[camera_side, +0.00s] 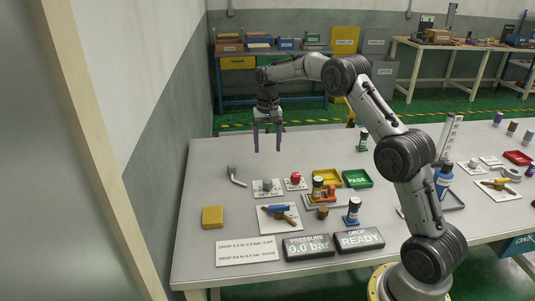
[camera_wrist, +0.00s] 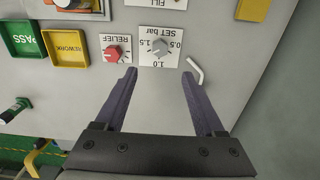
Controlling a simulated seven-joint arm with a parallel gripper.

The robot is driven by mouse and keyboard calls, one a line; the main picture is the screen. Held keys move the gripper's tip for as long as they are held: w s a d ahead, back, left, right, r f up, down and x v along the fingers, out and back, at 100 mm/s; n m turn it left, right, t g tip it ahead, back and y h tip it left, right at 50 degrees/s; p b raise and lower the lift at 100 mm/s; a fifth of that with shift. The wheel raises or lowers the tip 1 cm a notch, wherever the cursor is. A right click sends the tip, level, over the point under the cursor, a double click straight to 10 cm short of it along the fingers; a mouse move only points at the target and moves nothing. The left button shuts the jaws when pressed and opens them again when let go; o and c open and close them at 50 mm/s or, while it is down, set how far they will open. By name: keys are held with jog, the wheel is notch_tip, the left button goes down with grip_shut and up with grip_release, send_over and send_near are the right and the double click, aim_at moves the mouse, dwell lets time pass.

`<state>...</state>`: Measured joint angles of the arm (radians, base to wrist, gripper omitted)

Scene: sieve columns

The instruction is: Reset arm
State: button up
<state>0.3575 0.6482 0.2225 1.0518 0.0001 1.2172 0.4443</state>
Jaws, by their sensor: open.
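My gripper (camera_side: 268,138) hangs above the back left part of the table, fingers pointing down. Its two purple fingers are apart with nothing between them, and it is clear of the table. In the wrist view the open fingers (camera_wrist: 162,100) show over bare tabletop. Beyond the fingertips are the red relief knob (camera_wrist: 113,54) and the grey SET bar knob (camera_wrist: 160,46). A bent grey lever or pipe (camera_wrist: 195,71) lies beside the SET plate.
A green PASS tray (camera_side: 357,179) and a yellow REWORK tray (camera_side: 327,177) sit mid-table. Nearer the front are a blue and orange tool (camera_side: 279,213), a yellow block (camera_side: 212,216), a pressure display reading 0.0 bar (camera_side: 308,247) and a READY display (camera_side: 359,240). The back left tabletop is clear.

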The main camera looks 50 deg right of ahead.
jog(key=shift+r, duration=0.15)
jog(key=a+r+t, duration=0.2)
jog(key=a+r, duration=0.3)
jog(key=r, duration=0.5)
jog(key=s+a+r+n+t, duration=0.2)
jog(key=s+a+r+n, duration=0.1)
jog(key=s+a+r, duration=0.65)
jog(key=s+a+r+n+t, duration=0.1)
jog(key=s+a, duration=0.1)
jog(key=s, duration=0.6)
jog(key=s+a+r+n, duration=0.1)
jog(key=s+r+n, duration=0.1)
jog(key=s, duration=0.5)
jog(key=s+a+f+n, duration=0.2)
jog(key=s+f+n, duration=0.1)
jog(key=s+f, duration=0.7)
jog(key=shift+s+f+t, duration=0.3)
jog(key=shift+s+f, duration=0.05)
jog(key=shift+s, duration=0.15)
